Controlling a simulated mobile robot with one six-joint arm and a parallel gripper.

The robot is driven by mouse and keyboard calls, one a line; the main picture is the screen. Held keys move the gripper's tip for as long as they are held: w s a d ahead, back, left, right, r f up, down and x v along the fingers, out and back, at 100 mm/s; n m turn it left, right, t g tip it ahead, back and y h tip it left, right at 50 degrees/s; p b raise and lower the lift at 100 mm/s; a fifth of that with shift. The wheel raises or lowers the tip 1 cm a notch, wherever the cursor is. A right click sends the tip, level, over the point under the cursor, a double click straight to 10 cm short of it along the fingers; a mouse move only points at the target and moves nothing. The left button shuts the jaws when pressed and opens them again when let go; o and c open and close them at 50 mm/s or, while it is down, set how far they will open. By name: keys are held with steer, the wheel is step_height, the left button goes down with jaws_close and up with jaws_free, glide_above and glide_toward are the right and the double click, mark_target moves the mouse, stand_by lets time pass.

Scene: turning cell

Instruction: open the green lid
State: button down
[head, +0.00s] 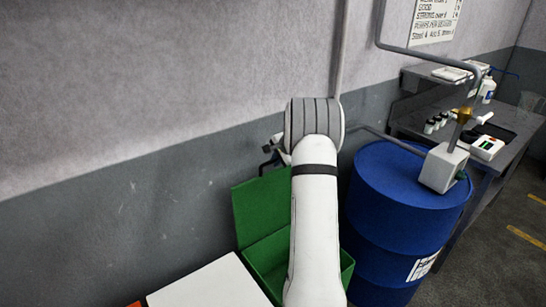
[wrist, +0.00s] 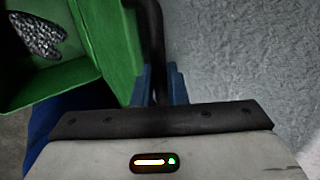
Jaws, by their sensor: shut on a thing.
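The green box (head: 282,262) stands against the wall in the head view, partly hidden behind my arm. Its green lid (head: 258,208) is raised, standing steeply on the wall side with the box's inside showing. In the wrist view the lid (wrist: 112,45) is a green panel just left of my fingers, and the open box (wrist: 45,98) holds grey metal chips (wrist: 37,35). My gripper (wrist: 159,88) has its blue fingers shut on a dark bar-like handle (wrist: 150,30) beside the lid. The exact grip is partly hidden by the gripper body.
A blue drum (head: 405,205) stands close to the right of the box, with a grey block and pipe on top. A white-topped surface (head: 212,287) is at front left. A bench (head: 510,130) lies farther right. The grey wall (head: 120,190) is close behind the lid.

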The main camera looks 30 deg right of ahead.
steer(key=shift+w+a+f, duration=0.1)
steer(key=shift+w+f, duration=0.05)
steer(key=shift+f, duration=0.1)
steer(key=c, duration=1.6)
jaws_free()
steer(key=shift+w, duration=0.15)
steer(key=shift+o, duration=0.2)
steer(key=shift+r, duration=0.1)
steer(key=shift+s+r, duration=0.3)
steer(key=shift+r, duration=0.15)
steer(key=b+v, duration=0.1)
steer(key=v, duration=0.6)
steer(key=shift+b, duration=0.4)
